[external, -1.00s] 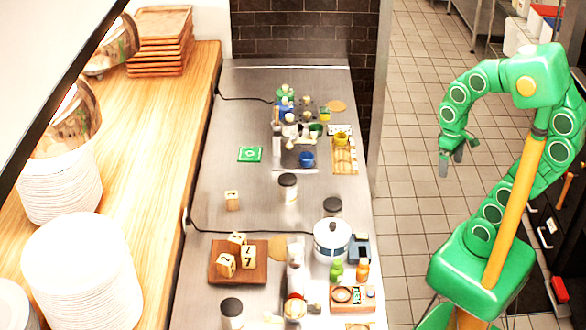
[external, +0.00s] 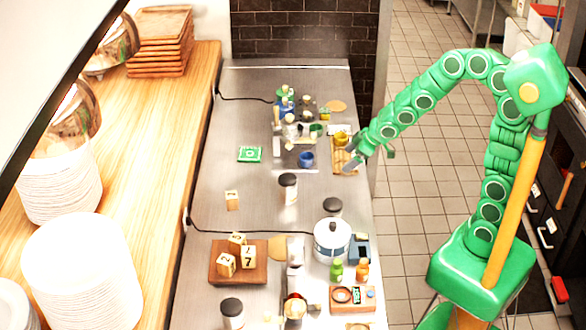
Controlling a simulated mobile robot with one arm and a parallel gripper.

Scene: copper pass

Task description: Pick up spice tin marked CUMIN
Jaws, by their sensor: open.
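Several pale tins or jars with dark lids stand on the steel counter (external: 215,155), and I cannot read CUMIN on any of them. One dark-lidded tin (external: 288,192) stands upright near the middle. Another dark-lidded tin (external: 332,207) is partly hidden behind the white pot. A third dark-lidded tin (external: 232,316) stands at the front left of the counter. My gripper (external: 371,158) is open and empty at the counter's right edge, beside the wooden tray. It is apart from all three tins, up and to the right of them.
A white lidded pot (external: 332,242) stands on the right side. A wooden board (external: 228,276) holds numbered blocks. Bottles and small cups crowd the far end, near a yellow cup (external: 341,139) and a blue cup (external: 306,159). A green card (external: 249,154) lies at left. The left-middle counter is mostly clear.

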